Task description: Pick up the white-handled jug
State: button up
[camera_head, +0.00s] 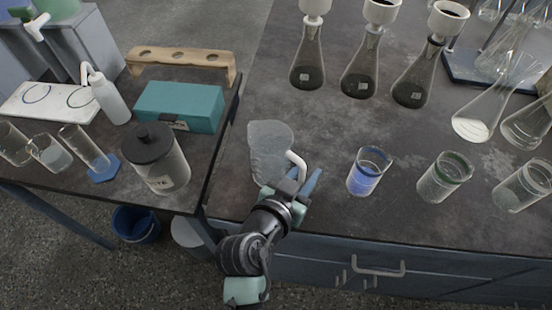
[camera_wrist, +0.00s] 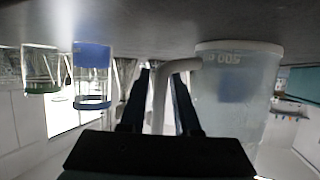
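The white-handled jug (camera_head: 268,148) is a translucent, frosted jug near the front edge of the dark bench. Its white handle (camera_head: 297,163) points right and toward my gripper (camera_head: 303,183). In the wrist view the jug (camera_wrist: 238,95) appears upside down on the right, with the bench surface above it. The handle (camera_wrist: 160,88) lies between the two dark fingers of my gripper (camera_wrist: 162,95). The fingers stand apart on either side of it, and a small gap seems to show. The jug rests on the bench. The lower part of the handle is hidden by my gripper.
A blue-banded beaker (camera_head: 369,172) stands to the right of the jug, then a green-banded beaker (camera_head: 444,177). Flasks with funnels (camera_head: 361,70) stand behind. A side table to the left holds a dark-lidded jar (camera_head: 160,160) and a teal box (camera_head: 180,106).

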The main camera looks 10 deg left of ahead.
jog(key=shift+w+d+f, duration=0.15)
jog(key=shift+w, duration=0.2)
jog(key=shift+c, duration=0.3)
grip_shut()
dwell(0.9)
